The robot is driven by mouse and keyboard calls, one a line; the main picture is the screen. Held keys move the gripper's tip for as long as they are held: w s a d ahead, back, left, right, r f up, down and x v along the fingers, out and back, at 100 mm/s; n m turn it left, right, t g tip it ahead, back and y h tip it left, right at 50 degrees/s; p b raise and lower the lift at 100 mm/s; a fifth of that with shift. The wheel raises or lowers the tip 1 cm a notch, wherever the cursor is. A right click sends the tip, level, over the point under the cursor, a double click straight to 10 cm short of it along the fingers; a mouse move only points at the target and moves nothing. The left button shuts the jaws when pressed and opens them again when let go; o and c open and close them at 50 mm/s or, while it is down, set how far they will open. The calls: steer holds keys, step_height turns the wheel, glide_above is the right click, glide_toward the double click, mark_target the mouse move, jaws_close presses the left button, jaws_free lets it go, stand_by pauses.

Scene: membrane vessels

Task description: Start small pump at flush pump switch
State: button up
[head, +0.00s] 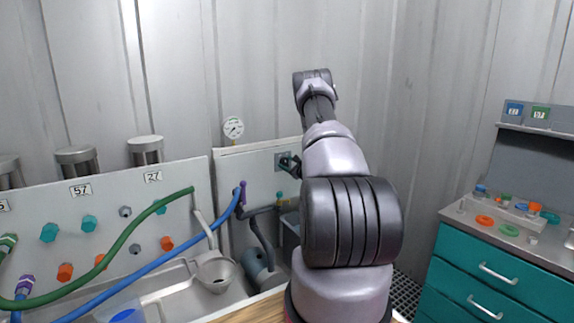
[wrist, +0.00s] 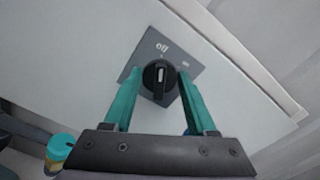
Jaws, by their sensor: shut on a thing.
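The flush pump switch is a black rotary knob (wrist: 160,84) on a grey plate (wrist: 187,88) fixed to a pale panel. The plate reads "off" at its upper left; a smaller label to the right is too blurred to read. The knob's white mark stands nearly upright in the wrist view. My gripper (wrist: 160,76) has its two teal fingers on either side of the knob and is shut on it. In the head view the plate (head: 281,155) is partly hidden by my gripper (head: 289,163). A grey pump-like body (head: 262,272) stands below the panel.
A blue hose (head: 150,272) and a green hose (head: 120,241) cross the left panel. A round gauge (head: 233,128) is above the switch panel. A teal drawer cabinet (head: 480,275) stands at the right.

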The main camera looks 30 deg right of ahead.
steer(key=shift+m, duration=0.3)
steer(key=m, duration=0.5)
steer(key=shift+d+m, duration=0.15)
steer(key=shift+m, duration=0.15)
steer(key=m, duration=0.5)
steer(key=shift+m, duration=0.3)
steer(key=shift+d, duration=0.1)
steer(key=o, duration=1.3)
steer(key=shift+o, duration=0.2)
steer(key=s, duration=1)
steer(key=shift+s+d, duration=0.2)
steer(key=shift+s, duration=0.2)
